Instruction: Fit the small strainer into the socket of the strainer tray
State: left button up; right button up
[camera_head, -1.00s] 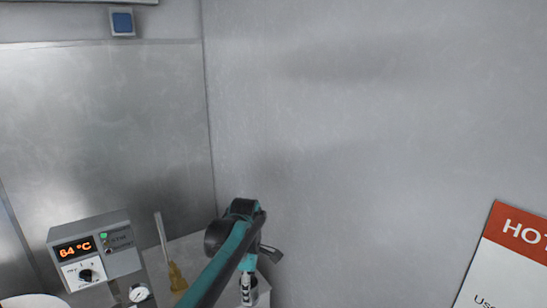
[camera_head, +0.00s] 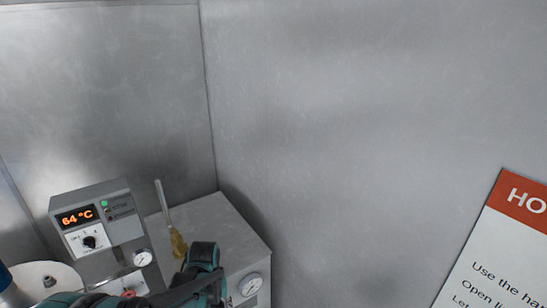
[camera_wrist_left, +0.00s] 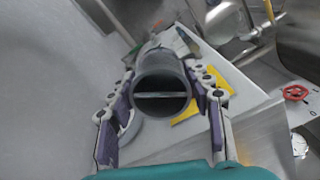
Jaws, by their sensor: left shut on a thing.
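In the left wrist view, my left gripper (camera_wrist_left: 161,117) is shut on a dark grey open cylinder (camera_wrist_left: 160,110) with a thin bar across its mouth. It may be the small strainer, but I cannot be sure. The purple finger pads lie on both sides of it. In the head view my teal left arm reaches in low from the left, its wrist over the front of a grey cabinet; the fingertips do not show there. I cannot make out the strainer tray or its socket in either view. My right gripper is not in view.
A control box (camera_head: 95,222) reading 64 °C stands at left. A yellow-handled brush-like tool (camera_head: 178,243) stands beside the grey cabinet top (camera_head: 215,218). A gauge (camera_head: 251,284) is on its front. The wrist view shows a red valve wheel (camera_wrist_left: 295,93) and a yellow patch (camera_wrist_left: 186,112).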

pick_arm(q)
jog(key=s+f+m, duration=0.1)
jog(key=s+a+f+m+b, duration=0.1)
jog(key=shift+f, duration=0.4)
notch_tip(320, 180, down, 21)
jog(key=b, duration=2.1)
jog(key=shift+f, duration=0.15)
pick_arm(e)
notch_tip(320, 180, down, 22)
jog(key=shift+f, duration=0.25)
